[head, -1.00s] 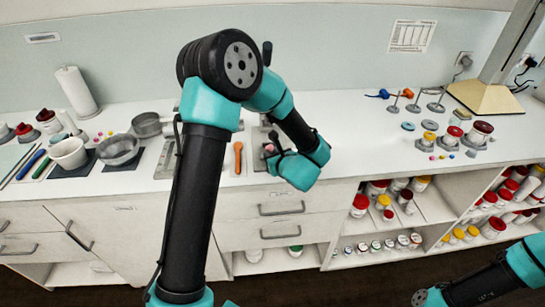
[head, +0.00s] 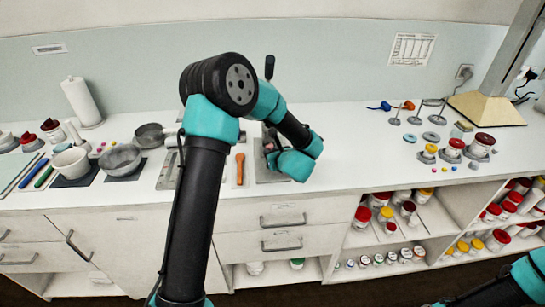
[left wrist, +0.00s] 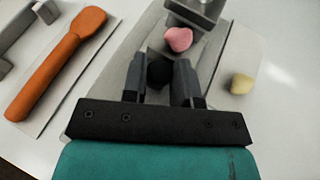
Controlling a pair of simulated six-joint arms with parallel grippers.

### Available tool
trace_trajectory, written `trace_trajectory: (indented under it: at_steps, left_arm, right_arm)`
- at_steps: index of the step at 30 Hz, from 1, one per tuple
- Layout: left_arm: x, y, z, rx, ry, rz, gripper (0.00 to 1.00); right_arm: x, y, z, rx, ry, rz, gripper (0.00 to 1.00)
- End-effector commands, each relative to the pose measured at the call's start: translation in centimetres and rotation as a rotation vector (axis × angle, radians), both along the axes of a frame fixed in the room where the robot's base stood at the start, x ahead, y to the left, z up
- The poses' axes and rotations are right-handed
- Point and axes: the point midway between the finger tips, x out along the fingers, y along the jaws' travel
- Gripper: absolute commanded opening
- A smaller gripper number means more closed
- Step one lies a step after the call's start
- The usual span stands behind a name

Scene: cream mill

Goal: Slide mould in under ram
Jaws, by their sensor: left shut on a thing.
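My left gripper (left wrist: 160,92) is shut on a round black knob (left wrist: 158,74) in the left wrist view, with one finger on each side. A pink lump (left wrist: 178,39) lies just beyond the knob, in front of a grey metal block (left wrist: 196,12) at the top edge. Which part is the mould and which the ram I cannot tell. These sit on a grey base plate (left wrist: 112,88). In the head view my left forearm and wrist hide most of this press; its upright lever with a black knob (head: 269,66) rises behind. My right gripper is out of view.
An orange spoon (head: 240,170) lies left of the press. A small pale yellow lump (left wrist: 241,84) lies right of the pink one. Grey bowls (head: 120,158) stand farther left, jars (head: 452,150) to the right. The worktop between press and jars is clear.

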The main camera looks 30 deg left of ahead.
Motion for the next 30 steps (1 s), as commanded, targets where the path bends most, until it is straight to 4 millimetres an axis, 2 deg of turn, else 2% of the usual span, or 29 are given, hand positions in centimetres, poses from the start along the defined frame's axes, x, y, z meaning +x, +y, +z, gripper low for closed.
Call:
trace_trajectory:
  at_steps: [2, 3, 4, 11, 17, 30]
  left_arm:
    - [0.3, 0.2, 0.2, 0.002, -0.008, -0.003, 0.0]
    - [0.3, 0.2, 0.2, 0.002, -0.008, -0.003, 0.31]
    - [0.3, 0.2, 0.2, 0.002, -0.008, -0.003, 0.34]
    - [0.2, 0.0, 0.2, 0.002, -0.008, -0.003, 0.34]
    - [-0.5, -1.2, 0.8, 0.002, -0.006, -0.003, 0.34]
    - [-4.5, -7.5, 3.8, 0.001, -0.006, -0.005, 0.34]
  right_arm:
    - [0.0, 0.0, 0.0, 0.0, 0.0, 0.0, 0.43]
    - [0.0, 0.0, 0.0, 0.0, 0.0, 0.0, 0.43]
    - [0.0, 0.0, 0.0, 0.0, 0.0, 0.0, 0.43]
    - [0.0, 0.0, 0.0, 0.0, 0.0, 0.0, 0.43]
    - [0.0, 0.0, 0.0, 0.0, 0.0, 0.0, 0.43]
    - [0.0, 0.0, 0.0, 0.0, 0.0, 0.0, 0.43]
